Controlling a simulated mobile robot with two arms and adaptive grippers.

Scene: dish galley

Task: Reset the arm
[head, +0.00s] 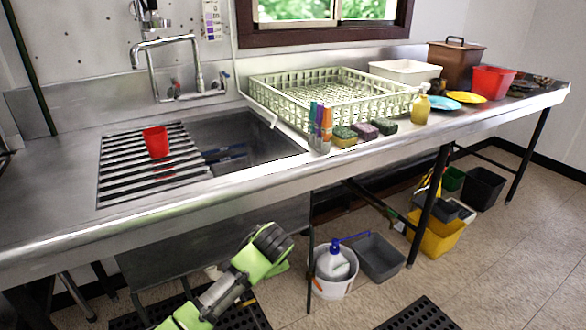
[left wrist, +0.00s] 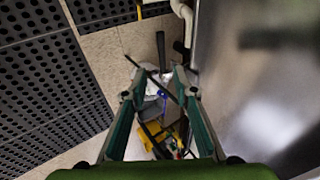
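My left gripper (left wrist: 159,86) shows in the left wrist view with its two fingers apart and nothing between them. Past the fingers lie the floor and blurred items under the counter. In the head view my green and black left arm comes up from the bottom, in front of and below the counter's front edge; its fingers cannot be made out there. My right arm and gripper are in neither view. A red cup (head: 156,142) stands on the ribbed drainer (head: 118,184) over the left of the sink.
The steel counter (head: 60,232) holds a pale green dish rack (head: 262,98), markers in a holder (head: 320,138), sponges (head: 363,130), a yellow bottle (head: 420,108) and plates. A white bucket (head: 333,288), grey bin (head: 379,258) and yellow bucket (head: 437,240) stand on the floor below. Perforated mats lie nearby.

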